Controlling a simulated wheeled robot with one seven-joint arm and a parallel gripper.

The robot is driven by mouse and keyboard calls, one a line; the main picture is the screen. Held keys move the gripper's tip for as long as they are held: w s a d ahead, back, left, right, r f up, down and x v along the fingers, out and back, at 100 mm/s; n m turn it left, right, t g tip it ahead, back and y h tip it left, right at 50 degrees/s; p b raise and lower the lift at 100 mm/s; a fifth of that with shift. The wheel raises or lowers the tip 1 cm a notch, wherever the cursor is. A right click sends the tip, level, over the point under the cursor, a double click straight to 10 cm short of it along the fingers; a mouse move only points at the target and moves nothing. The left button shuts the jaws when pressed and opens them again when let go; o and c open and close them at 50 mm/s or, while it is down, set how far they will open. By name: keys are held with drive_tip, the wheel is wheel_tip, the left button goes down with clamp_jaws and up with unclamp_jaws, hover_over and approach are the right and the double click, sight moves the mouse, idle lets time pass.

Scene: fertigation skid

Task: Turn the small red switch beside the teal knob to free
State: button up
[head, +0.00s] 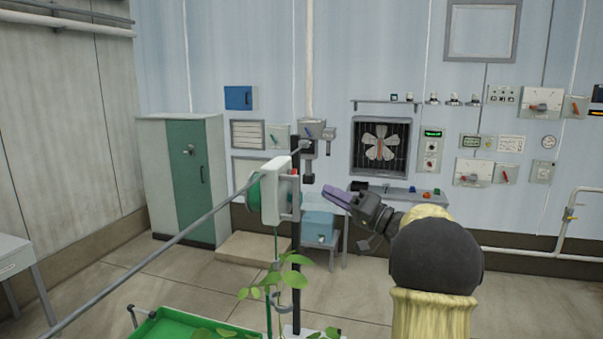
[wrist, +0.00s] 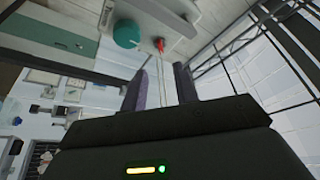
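The teal knob (head: 254,194) shows at the left side of a white unit (head: 274,188) fixed to a black upright post in the head view. In the wrist view the teal knob (wrist: 127,34) is a round teal shape at the top. The small red switch (wrist: 160,45) is just right of it; in the head view only a small bit of red shows at the unit's right edge. My gripper (head: 337,196) is to the right of the unit, apart from it. In the wrist view my gripper (wrist: 162,80) has its fingers apart, with nothing between them, pointing towards the switch.
A thin grey rod (head: 190,230) slopes down left from the post top. A leafy plant (head: 285,280) and a green tray (head: 190,326) are below the unit. Wall panels and a fan (head: 381,143) are further back.

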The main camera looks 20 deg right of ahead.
drive_tip(key=p+x, duration=0.3)
drive_tip(key=x, duration=0.6)
drive_tip(key=shift+w+a+p, duration=0.25)
drive_tip(key=shift+w+p, duration=0.05)
drive_tip(key=shift+p, duration=0.05)
drive_tip(key=shift+r, duration=0.1)
clamp_jaws()
